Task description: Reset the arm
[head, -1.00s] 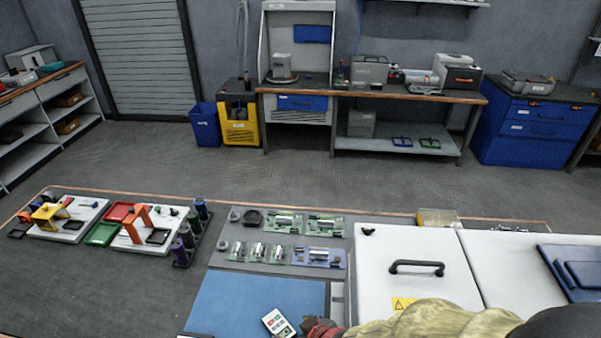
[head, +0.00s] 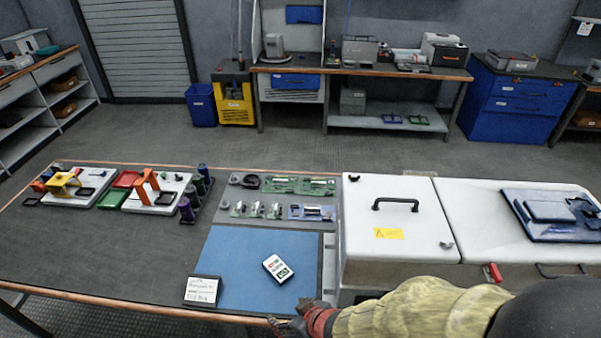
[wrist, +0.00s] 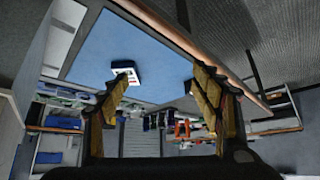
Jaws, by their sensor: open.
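My arm, in a yellowish sleeve, reaches in from the lower right of the head view. My gripper (head: 290,326) is at the bench's front edge, just below the blue mat (head: 235,248). In the wrist view my gripper (wrist: 165,90) shows two spread fingers with nothing between them. A small white device with red and green marks (head: 278,268) lies on the mat, apart from the gripper. It also shows in the wrist view near the left fingertip (wrist: 125,70). A white note card in a dark holder (head: 203,290) stands at the mat's lower left.
A white cabinet with a black handle (head: 395,205) stands right of the mat, close to my arm. Green boards with silver parts (head: 300,186) lie behind the mat. White fixture boards (head: 75,190) and purple cylinders (head: 187,209) are at left. The bench's left front is clear.

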